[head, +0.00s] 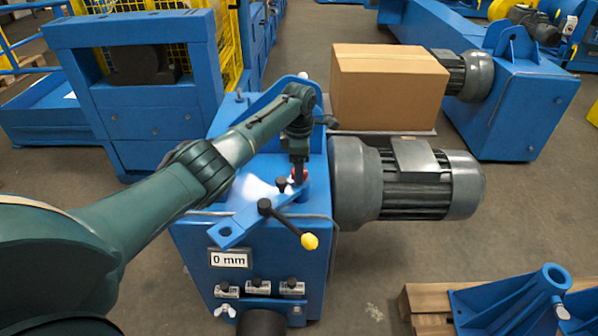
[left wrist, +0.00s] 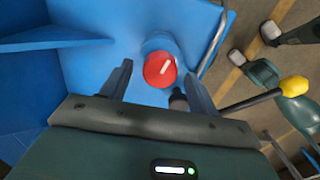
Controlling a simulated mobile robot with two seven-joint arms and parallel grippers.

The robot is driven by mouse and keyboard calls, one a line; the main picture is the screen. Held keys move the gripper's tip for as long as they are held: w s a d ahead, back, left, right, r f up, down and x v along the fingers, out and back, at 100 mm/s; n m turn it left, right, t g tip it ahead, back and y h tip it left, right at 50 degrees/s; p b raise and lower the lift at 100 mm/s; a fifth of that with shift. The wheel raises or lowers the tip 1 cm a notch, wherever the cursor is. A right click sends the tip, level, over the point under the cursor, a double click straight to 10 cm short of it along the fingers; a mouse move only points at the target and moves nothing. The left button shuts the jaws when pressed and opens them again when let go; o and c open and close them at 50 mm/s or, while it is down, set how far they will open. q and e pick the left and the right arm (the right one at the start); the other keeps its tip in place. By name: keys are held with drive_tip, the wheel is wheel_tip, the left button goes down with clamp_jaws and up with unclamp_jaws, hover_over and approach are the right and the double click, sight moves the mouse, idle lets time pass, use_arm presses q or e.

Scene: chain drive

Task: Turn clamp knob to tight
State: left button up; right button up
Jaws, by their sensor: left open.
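The clamp knob is likely the red round knob (left wrist: 160,69) with a white pointer line, seen in the left wrist view on top of a blue boss. My left gripper (head: 298,178) points down over the blue machine housing (head: 285,255). In the left wrist view its two fingers (left wrist: 156,85) are apart, one on each side of the knob's near edge, with nothing between them gripped. I cannot tell whether a finger touches the knob. My right gripper is not in view.
A lever with a yellow ball end (head: 310,241) sticks out in front of the knob. A "0 mm" plate (head: 229,259) and labelled small knobs are on the front face. A grey motor (head: 420,185) is at the right, with a cardboard box (head: 388,88) behind it.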

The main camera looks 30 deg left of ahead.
use_arm(q)
drive_tip(key=shift+f, duration=0.65)
drive_tip(key=c, duration=1)
drive_tip(key=shift+o, duration=0.2)
